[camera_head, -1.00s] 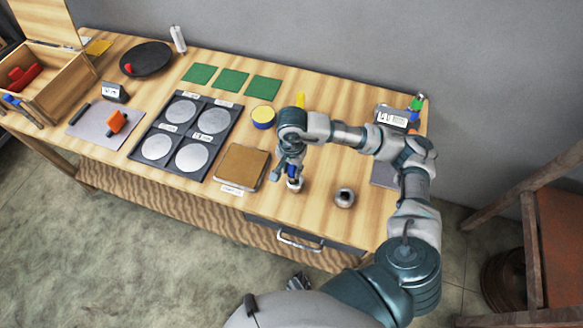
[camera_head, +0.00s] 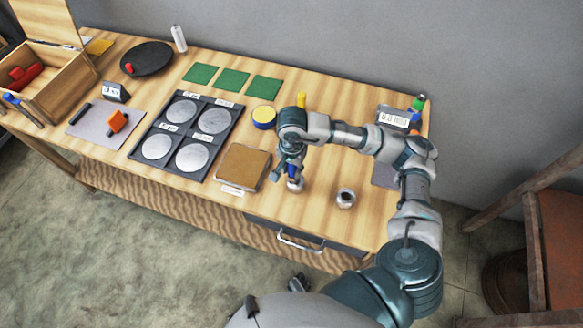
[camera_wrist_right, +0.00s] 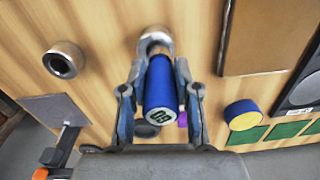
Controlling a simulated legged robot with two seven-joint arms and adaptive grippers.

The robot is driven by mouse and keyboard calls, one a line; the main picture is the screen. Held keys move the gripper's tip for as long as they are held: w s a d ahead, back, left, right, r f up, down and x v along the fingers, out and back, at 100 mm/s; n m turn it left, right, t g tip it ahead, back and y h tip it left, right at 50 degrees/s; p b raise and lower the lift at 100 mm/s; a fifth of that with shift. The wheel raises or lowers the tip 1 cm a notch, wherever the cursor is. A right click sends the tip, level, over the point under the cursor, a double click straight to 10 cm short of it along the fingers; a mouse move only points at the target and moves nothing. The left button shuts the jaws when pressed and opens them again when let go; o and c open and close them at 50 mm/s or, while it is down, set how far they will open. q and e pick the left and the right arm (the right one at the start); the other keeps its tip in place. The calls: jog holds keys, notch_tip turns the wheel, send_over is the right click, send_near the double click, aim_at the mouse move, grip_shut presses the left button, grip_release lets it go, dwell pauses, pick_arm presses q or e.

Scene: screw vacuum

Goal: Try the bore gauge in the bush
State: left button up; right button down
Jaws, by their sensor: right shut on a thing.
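My right gripper (camera_wrist_right: 160,88) is shut on the blue handle of the bore gauge (camera_wrist_right: 160,85), whose end carries a dark number on a pale label. In the head view my right gripper (camera_head: 291,168) points down at the table, with the blue handle between its fingers. A round metal bush (camera_wrist_right: 154,40) lies at the far end of the gauge; it also shows under the gripper in the head view (camera_head: 295,185). The handle hides the gauge's tip, so I cannot tell whether it is inside the bore. My left gripper is not clearly seen.
A second metal ring (camera_head: 345,198) with an open bore stands to the right. A brown block (camera_head: 242,166) lies to the left, near a dark tray of several grey discs (camera_head: 158,147). A yellow-topped blue tin (camera_head: 264,117) and a small display (camera_head: 391,118) stand behind.

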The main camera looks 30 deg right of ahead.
jog(key=shift+r, duration=0.15)
dwell(0.5)
jog(key=shift+r+p, duration=0.75)
jog(key=shift+r, duration=0.55)
jog(key=shift+r+p, duration=1)
jog(key=shift+r, duration=1.05)
jog(key=p, duration=0.3)
jog(key=r+p, duration=0.1)
jog(key=p, duration=0.2)
jog(key=shift+w+d+r, duration=0.1)
jog(key=shift+w, duration=0.2)
jog(key=p, duration=0.3)
jog(key=f+p, duration=0.1)
jog(key=p, duration=0.2)
jog(key=shift+s+d+f, duration=0.25)
jog(key=shift+d, duration=0.1)
jog(key=shift+f+p, duration=0.2)
jog(key=shift+p, duration=0.3)
jog(key=shift+d+f, duration=0.1)
jog(key=shift+f, duration=0.15)
